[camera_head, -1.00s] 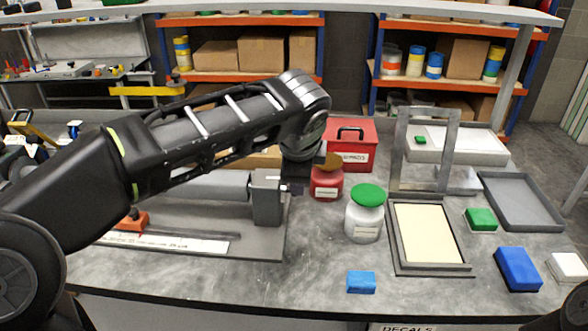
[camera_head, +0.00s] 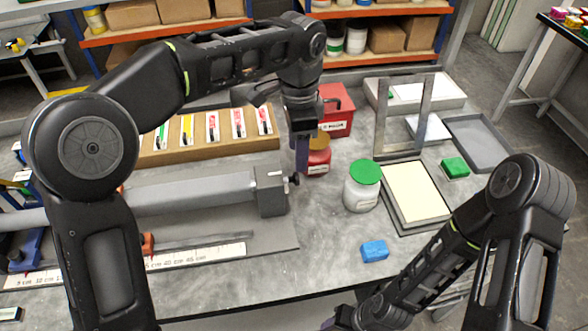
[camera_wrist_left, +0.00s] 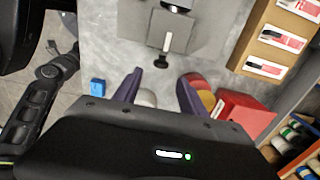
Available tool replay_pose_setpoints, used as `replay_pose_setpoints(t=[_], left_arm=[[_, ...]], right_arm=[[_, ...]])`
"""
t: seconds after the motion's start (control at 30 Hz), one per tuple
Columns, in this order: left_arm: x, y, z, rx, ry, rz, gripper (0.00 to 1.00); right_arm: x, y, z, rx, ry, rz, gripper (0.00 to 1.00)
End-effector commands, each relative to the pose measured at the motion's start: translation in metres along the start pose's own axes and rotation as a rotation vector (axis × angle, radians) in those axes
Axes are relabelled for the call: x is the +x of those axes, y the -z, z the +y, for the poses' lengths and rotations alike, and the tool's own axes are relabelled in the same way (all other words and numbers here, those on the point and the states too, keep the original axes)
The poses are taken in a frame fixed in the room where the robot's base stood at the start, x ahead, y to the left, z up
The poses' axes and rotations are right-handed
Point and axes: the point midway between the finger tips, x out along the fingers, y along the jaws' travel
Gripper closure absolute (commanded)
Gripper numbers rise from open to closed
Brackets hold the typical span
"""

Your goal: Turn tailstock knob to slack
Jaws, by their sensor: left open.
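The tailstock (camera_head: 270,190) is a grey block at the right end of a long grey cylinder. Its small dark knob (camera_head: 294,179) sticks out on the right side. My right gripper (camera_head: 332,322) is at the bottom edge, mostly cut off.
A red jar (camera_head: 317,160) stands close behind the left gripper, with a red box (camera_head: 338,115) behind it. A white jar with a green lid (camera_head: 361,192) stands right. A blue block (camera_head: 375,251) lies in front. A wooden board (camera_head: 200,148) holds coloured tags.

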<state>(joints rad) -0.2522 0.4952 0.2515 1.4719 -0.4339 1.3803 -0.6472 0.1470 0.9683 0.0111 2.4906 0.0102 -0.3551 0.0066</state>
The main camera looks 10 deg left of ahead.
Motion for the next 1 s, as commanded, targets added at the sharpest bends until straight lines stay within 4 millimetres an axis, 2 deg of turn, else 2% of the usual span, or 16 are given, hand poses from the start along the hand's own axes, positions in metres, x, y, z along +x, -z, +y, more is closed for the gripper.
replay_pose_setpoints(t=[0.23,0.53,0.7,1.0], left_arm=[[0.013,-0.001,0.0,0.0,-0.001,-0.003,0.51],[0.058,-0.002,0.0,-0.001,-0.002,-0.004,0.51],[0.075,-0.001,0.0,0.0,0.0,-0.001,0.51],[0.078,-0.001,-0.001,0.0,0.001,-0.001,0.51]], right_arm=[[-0.002,0.0,-0.001,-0.002,0.001,0.0,0.53],[-0.009,-0.001,-0.003,0.0,-0.002,-0.002,0.53],[-0.011,-0.002,-0.004,0.001,-0.003,-0.003,0.53],[-0.011,-0.002,-0.004,0.001,-0.003,-0.003,0.53]])
